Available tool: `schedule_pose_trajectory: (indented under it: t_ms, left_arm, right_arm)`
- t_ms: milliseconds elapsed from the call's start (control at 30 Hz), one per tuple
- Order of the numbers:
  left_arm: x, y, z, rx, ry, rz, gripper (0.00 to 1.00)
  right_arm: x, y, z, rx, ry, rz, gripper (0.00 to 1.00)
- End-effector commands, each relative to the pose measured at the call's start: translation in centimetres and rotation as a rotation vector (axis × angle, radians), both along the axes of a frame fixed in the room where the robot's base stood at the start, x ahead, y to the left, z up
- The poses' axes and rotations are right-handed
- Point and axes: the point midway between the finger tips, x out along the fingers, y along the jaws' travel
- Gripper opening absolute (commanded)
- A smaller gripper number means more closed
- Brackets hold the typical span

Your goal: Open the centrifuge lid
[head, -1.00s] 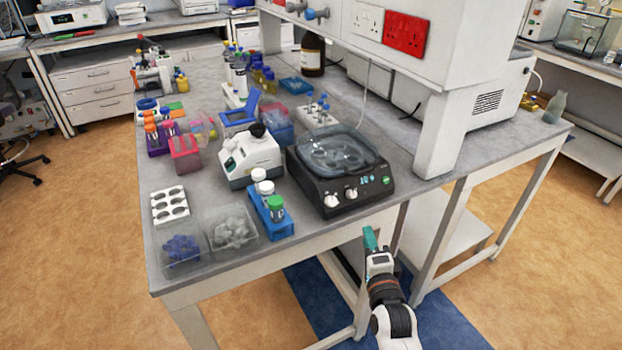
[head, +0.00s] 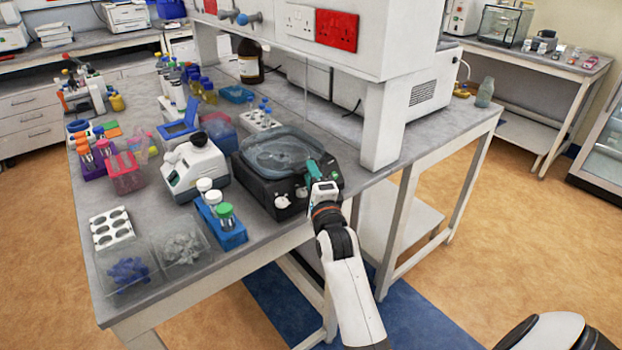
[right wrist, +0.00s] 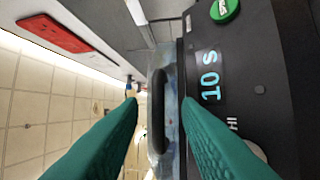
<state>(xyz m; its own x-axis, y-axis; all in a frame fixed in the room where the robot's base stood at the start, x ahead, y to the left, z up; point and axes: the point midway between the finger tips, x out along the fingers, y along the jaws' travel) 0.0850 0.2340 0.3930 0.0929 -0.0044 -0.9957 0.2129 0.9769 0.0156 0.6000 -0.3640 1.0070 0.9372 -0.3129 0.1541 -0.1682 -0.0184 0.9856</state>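The black centrifuge (head: 264,190) stands near the front edge of the bench, with its clear lid (head: 278,152) down. My right gripper (head: 314,168) is at the front right of the centrifuge. In the right wrist view its two teal fingers (right wrist: 160,104) are apart. A dark lid handle (right wrist: 157,112) shows in the gap between them, and I cannot tell whether either finger touches it. The front panel (right wrist: 240,75) with "10 s" and a green button lies to the right there. My left gripper is not in view.
A white instrument (head: 195,168) stands left of the centrifuge, with a blue tube rack (head: 226,234) in front of it. A white shelf post (head: 383,125) rises close behind and right of the centrifuge. The floor right of the bench is clear.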

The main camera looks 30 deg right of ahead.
Motion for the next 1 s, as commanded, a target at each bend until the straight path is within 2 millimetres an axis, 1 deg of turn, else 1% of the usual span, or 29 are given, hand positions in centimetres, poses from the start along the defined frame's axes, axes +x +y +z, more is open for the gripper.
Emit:
schedule_pose_trajectory:
  t_ms: [100, 333, 367, 400, 533, 833, 1000]
  left_arm:
    - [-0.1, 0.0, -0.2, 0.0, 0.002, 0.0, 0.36]
    - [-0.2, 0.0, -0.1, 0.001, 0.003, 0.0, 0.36]
    - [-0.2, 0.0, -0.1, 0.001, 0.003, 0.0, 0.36]
    - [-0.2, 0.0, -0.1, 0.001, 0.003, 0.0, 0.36]
    - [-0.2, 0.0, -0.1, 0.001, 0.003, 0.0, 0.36]
    - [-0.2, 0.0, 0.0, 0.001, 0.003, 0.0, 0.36]
    - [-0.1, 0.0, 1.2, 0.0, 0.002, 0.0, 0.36]
  right_arm:
    - [0.4, -0.1, 0.1, 0.0, -0.001, 0.0, 0.31]
    - [0.4, -0.1, 0.1, 0.0, 0.0, 0.0, 0.31]
    - [0.4, -0.1, 0.1, 0.0, 0.0, 0.0, 0.27]
    - [0.4, -0.1, 0.1, 0.0, 0.0, 0.0, 0.21]
    - [0.4, -0.1, 0.1, 0.0, 0.0, 0.0, 0.0]
    - [0.5, -0.1, 0.2, 0.0, 0.002, 0.0, 0.0]
    - [1.4, -0.1, 1.3, 0.0, 0.026, 0.001, 0.0]
